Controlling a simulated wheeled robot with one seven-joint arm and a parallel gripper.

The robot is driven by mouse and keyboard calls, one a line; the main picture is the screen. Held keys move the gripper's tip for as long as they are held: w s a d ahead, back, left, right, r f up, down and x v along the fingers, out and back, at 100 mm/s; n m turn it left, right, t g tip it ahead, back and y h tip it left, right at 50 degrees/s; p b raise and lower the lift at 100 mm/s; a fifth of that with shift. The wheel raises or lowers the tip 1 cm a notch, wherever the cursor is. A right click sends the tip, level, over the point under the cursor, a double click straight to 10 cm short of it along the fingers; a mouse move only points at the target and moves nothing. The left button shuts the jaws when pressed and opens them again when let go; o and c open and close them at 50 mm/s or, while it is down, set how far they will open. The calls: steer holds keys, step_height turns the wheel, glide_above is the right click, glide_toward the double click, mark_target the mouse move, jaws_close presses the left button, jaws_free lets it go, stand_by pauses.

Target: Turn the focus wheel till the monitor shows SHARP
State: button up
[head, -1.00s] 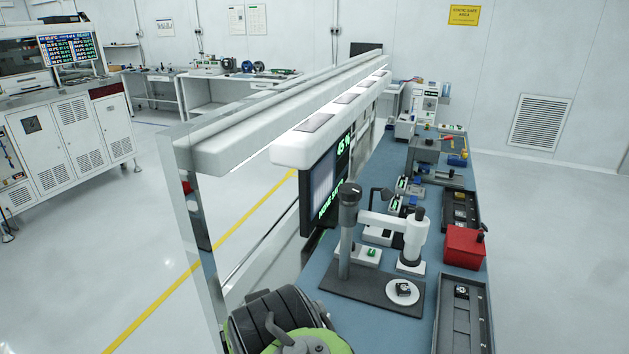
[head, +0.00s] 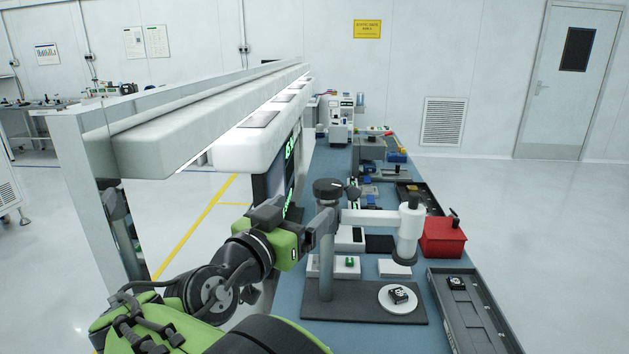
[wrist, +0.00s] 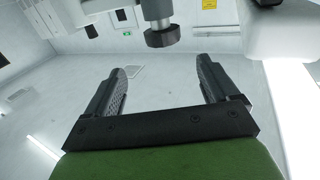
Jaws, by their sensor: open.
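The focus wheel, which I take to be the dark round cap (head: 327,187) on top of the microscope stand's post, stands left of the white microscope head (head: 410,228). It also shows in the wrist view as a dark disc (wrist: 162,37) on a grey post, just beyond and between my fingertips. My gripper (head: 310,222) is open and empty, beside the upper post just below the wheel's height. Both fingers show apart in the wrist view (wrist: 162,72). The monitor (head: 277,180) is seen nearly edge-on; its green text is not readable.
A dark stand base (head: 355,312) carries a white round stage (head: 400,299) with a small part. A red box (head: 442,236) and dark tray (head: 468,310) lie right. A long white lamp beam (head: 240,140) hangs above the bench, close to the arm.

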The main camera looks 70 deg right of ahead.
mark_target(335, 179)
steer(key=d+p, duration=0.1)
steer(key=d, duration=0.3)
steer(key=s+d+p, duration=0.1)
steer(key=d, duration=0.4)
steer(key=s+d+p, duration=0.1)
steer(key=d, duration=0.4)
steer(key=shift+s, duration=0.1)
steer(key=shift+c, duration=0.5)
steer(key=c, duration=0.9)
steer(key=shift+o, duration=0.2)
